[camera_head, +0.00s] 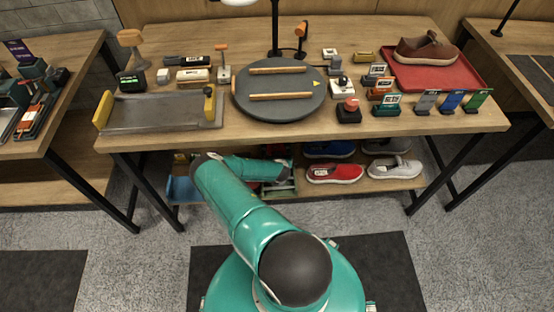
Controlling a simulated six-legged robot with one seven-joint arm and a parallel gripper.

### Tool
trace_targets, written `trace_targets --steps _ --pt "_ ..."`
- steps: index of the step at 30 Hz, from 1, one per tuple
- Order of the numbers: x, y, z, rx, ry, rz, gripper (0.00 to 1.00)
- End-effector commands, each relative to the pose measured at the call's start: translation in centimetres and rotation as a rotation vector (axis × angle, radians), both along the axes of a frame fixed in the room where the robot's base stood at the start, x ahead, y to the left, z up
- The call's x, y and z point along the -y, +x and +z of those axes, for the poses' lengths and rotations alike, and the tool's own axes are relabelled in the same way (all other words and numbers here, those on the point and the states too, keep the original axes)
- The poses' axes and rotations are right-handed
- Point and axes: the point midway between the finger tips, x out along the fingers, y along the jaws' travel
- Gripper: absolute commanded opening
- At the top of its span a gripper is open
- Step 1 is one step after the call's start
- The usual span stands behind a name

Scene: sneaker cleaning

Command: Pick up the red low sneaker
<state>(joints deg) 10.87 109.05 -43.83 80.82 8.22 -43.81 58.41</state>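A red low sneaker (335,174) with a white sole lies on the lower shelf (375,185) under the middle table, left of a grey sneaker (395,168). Its side faces me and it appears upright. My teal arm reaches forward and bends right below the table's front edge. The end of my arm, with my gripper (282,182), is left of the red sneaker and apart from it. The fingers are small and partly hidden there, so I cannot tell whether they are open or shut.
The tabletop (250,40) overhangs the shelf, and dark legs (450,170) stand at its ends. A blue shoe (330,149) and another dark shoe sit behind the red sneaker. A blue item (182,188) lies at the shelf's left. A brown shoe (425,48) rests on a red tray (440,75) above.

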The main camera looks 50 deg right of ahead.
Motion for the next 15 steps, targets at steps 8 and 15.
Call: trace_targets --steps 8,15 --pt "0.53 0.48 -0.55 -0.001 0.001 0.000 0.93" --pt "0.50 0.46 -0.54 -0.001 0.001 0.000 0.60"
